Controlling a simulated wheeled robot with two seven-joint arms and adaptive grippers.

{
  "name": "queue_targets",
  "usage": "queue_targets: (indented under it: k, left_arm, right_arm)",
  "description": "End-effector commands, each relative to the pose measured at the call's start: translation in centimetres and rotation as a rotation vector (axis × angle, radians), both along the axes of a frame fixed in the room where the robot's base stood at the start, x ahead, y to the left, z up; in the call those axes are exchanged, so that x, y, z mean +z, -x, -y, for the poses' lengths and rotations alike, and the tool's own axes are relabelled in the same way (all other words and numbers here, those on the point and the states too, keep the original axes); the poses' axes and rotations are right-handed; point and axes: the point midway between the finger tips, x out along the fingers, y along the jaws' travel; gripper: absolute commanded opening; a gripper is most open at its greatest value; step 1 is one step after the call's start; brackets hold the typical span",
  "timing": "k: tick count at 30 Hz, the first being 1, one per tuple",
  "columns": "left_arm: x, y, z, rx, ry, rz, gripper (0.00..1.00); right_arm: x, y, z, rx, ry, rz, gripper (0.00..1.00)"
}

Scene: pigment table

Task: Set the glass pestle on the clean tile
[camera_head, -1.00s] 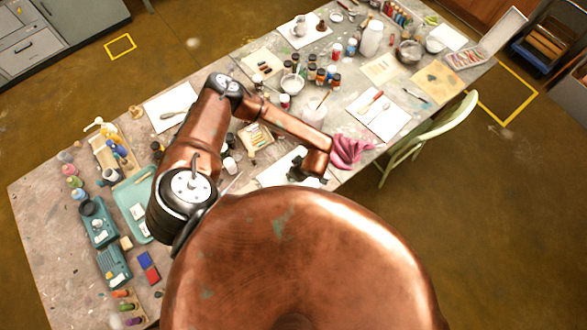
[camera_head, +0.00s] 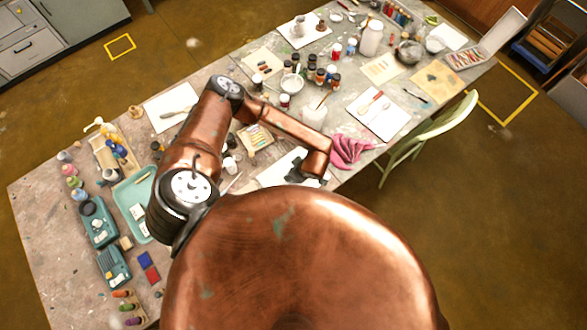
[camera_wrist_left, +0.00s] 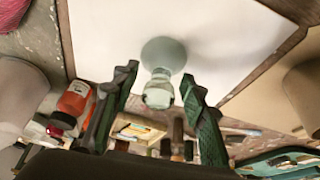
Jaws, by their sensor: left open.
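The glass pestle (camera_wrist_left: 160,70) is pale, clear glass with a broad, flat round foot and a narrower knob. In the left wrist view its foot rests against the white tile (camera_wrist_left: 220,30), and its knob points toward my left gripper (camera_wrist_left: 161,92). The gripper is open, with one green finger on each side of the knob and gaps visible on both sides. In the head view the left gripper (camera_head: 302,175) is over the white tile (camera_head: 272,174), whose near part is hidden by my body. The pestle cannot be made out there. My right gripper does not show.
A pink cloth (camera_head: 350,150) lies right of my gripper. A frosted container (camera_head: 314,114) and several paint jars stand behind it. A teal tray (camera_head: 131,205) is at the left. Another white board (camera_head: 381,122) holds tools. A pale green chair (camera_head: 425,130) is at the table's right edge.

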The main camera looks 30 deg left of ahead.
Motion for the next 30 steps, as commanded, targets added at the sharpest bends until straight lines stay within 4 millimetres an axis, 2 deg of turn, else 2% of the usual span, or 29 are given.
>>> queue_targets:
  k: [5,18,24,30]
  left_arm:
    - [1.3,0.0,0.5,-0.001,0.001,0.001,0.40]
    - [9.3,1.0,3.7,-0.002,0.002,0.002,0.40]
    - [11.0,1.2,4.3,0.000,0.000,0.001,0.40]
    - [11.3,1.3,4.4,0.000,0.000,0.000,0.40]
  right_arm:
    - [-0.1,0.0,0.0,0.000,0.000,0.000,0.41]
    - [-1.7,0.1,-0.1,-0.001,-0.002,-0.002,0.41]
    - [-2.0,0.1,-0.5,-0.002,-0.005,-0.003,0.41]
    - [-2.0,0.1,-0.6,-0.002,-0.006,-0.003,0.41]
